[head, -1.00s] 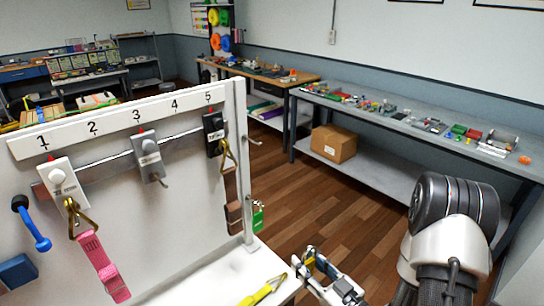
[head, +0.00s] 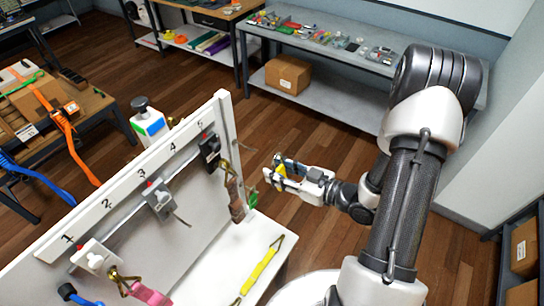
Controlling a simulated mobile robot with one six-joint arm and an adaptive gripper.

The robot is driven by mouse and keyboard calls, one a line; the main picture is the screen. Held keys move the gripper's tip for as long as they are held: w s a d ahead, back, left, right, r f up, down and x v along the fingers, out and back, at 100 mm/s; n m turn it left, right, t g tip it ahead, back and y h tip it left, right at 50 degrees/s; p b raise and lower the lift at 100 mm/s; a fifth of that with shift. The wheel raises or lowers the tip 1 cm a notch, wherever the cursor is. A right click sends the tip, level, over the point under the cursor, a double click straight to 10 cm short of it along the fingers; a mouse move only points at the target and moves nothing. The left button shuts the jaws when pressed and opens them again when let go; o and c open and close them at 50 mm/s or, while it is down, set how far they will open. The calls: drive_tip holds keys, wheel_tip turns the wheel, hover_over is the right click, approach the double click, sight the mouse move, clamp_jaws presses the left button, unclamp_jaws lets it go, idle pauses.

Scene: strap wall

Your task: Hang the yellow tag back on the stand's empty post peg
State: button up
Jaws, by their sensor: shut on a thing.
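My gripper (head: 279,172) is right of the stand, apart from it, above the floor. It is shut on a small yellow tag (head: 281,177), partly covered by the fingers. The white stand (head: 222,110) has a panel numbered 1 to 5 and an upright post at its right end. A thin bare peg (head: 245,148) sticks out to the right from the post, left of and slightly above my gripper. A small green tag or padlock (head: 252,194) hangs lower by the post. Fine detail of the tag's hole is too small to tell.
A yellow strap (head: 260,270) lies on the stand's shelf. The floor between stand and back bench (head: 350,55) is clear.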

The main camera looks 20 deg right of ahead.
drive_tip(key=b+x, duration=0.1)
drive_tip(key=x, duration=0.9)
idle(0.9)
drive_tip(key=shift+b, duration=0.35)
idle(0.4)
drive_tip(key=o, duration=1.1)
